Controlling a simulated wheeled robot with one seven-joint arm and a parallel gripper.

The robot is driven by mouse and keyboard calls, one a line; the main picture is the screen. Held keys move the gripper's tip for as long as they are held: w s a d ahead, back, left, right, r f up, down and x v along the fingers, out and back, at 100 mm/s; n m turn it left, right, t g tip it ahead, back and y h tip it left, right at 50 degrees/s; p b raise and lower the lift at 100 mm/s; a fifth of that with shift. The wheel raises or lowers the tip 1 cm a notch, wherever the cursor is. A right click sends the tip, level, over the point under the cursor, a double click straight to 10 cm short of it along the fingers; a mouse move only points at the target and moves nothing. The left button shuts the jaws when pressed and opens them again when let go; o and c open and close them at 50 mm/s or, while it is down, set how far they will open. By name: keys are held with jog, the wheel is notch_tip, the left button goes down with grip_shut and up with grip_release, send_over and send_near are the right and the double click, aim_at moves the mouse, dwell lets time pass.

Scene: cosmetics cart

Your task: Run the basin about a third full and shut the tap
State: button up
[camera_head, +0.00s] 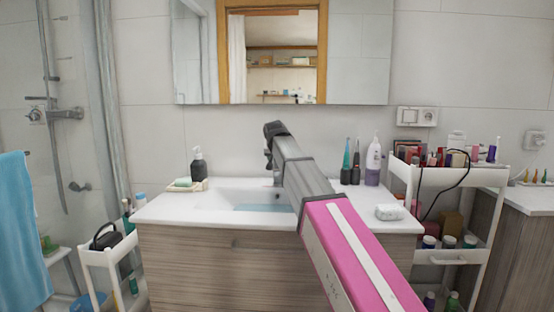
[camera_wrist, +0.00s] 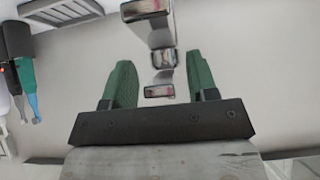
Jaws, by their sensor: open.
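The white basin (camera_head: 212,196) is set in the counter. Pale blue water (camera_head: 262,207) shows in its bottom; its depth is hard to judge, and my arm covers the right side. The chrome tap (camera_head: 277,178) stands at the back of the basin, mostly hidden behind my arm. In the wrist view, chrome tap parts (camera_wrist: 162,59) show between and beyond the fingers. My gripper (camera_wrist: 159,62) is open, its green fingers apart on either side of the tap, with no clear contact. In the head view my gripper (camera_head: 272,132) is above the tap. I cannot tell whether water is running.
A dark soap dispenser (camera_head: 198,166) and a soap dish (camera_head: 186,185) stand left of the basin. Toothbrushes (camera_head: 347,160), a purple bottle (camera_head: 373,165) and a white soap bar (camera_head: 390,212) are on the right. A loaded cart (camera_head: 450,180) stands beyond. A mirror (camera_head: 360,50) hangs behind.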

jog(key=v, duration=1)
